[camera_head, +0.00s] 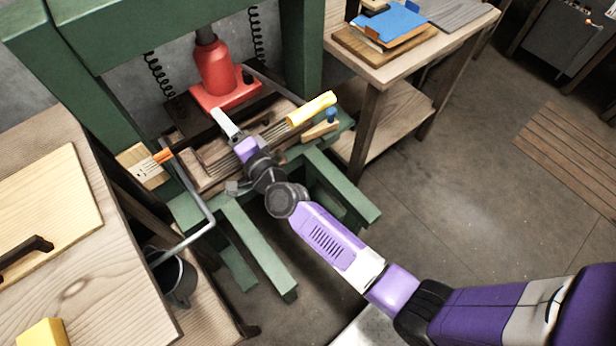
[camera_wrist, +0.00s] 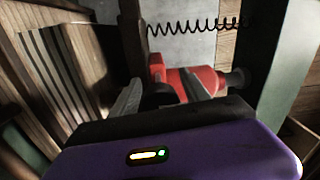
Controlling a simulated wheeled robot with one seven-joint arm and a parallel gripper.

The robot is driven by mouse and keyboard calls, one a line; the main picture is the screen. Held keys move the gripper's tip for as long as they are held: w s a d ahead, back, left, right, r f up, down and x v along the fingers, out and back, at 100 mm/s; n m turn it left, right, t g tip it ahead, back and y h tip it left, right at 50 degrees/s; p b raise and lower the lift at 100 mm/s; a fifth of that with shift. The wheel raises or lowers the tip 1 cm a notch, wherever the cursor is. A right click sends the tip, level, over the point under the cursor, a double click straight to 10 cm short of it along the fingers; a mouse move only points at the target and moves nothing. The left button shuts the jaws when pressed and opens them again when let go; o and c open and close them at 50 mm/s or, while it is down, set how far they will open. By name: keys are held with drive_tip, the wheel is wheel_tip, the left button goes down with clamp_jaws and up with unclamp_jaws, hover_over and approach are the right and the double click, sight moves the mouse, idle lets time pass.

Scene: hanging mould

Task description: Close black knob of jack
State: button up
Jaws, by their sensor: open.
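The red jack (camera_head: 215,68) stands upright on a red base plate in the green press frame. In the wrist view the jack (camera_wrist: 205,80) appears turned on its side. A dark rounded part, likely the black knob (camera_wrist: 158,93), shows low on the jack between my fingers; its exact outline is hard to make out. My gripper (camera_head: 220,115) reaches in front of the jack's base from the front and hides part of that area. In the wrist view my gripper (camera_wrist: 157,97) has its two grey fingers apart, one on each side of the dark part. Contact cannot be told.
The green press frame (camera_head: 303,45) rises beside the jack, with coil springs behind. A yellow handle (camera_head: 312,108) lies right of my gripper. Wooden tables flank the press.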

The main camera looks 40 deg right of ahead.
drive_tip(key=n, duration=0.7)
drive_tip(key=shift+n+p, duration=0.3)
drive_tip(key=shift+p, duration=0.1)
drive_tip(key=n, duration=0.3)
drive_tip(key=n+p, duration=0.1)
drive_tip(key=n, duration=0.3)
drive_tip(key=shift+g+y, duration=0.3)
drive_tip(key=s+r+p, duration=0.1)
drive_tip(key=s+r, duration=0.2)
drive_tip(key=s, duration=0.6)
drive_tip(key=s+r+n, duration=0.1)
drive_tip(key=s+r, duration=0.2)
drive_tip(key=s, duration=0.7)
drive_tip(key=s+d+r+p, duration=0.1)
drive_tip(key=s+r, duration=0.2)
drive_tip(key=s, duration=0.7)
drive_tip(key=shift+s+r+n+p, duration=0.15)
drive_tip(key=shift+r+n+p, duration=0.1)
drive_tip(key=shift+n+p, duration=0.1)
drive_tip(key=s+r+g, duration=0.3)
drive_tip(key=s, duration=1.3)
drive_tip(key=shift+s+d+n, duration=0.2)
drive_tip(key=shift+d+n, duration=0.1)
drive_tip(key=shift+n, duration=0.05)
